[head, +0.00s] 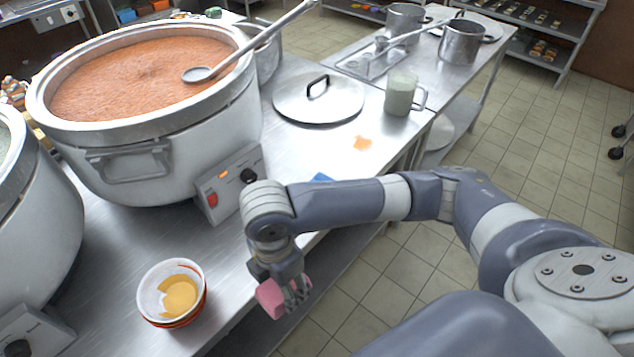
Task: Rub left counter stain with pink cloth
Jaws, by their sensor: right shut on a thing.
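My right gripper (287,298) is at the lower middle of the head view, shut on a pink cloth (269,299). It holds the cloth out near the counter's front edge, to the right of the bowl; whether the cloth touches anything is hard to tell. An orange stain (361,143) lies on the metal counter (110,262), below and right of the pot lid, farther back than the gripper. My left gripper is not in view.
A large pot of orange congee (145,75) with a ladle (250,45) stands left. A stacked bowl (172,292) with yellow contents is near the front. A lid (318,98) and a mug (400,93) stand by the stain. A blue item (320,178) is partly hidden behind my arm.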

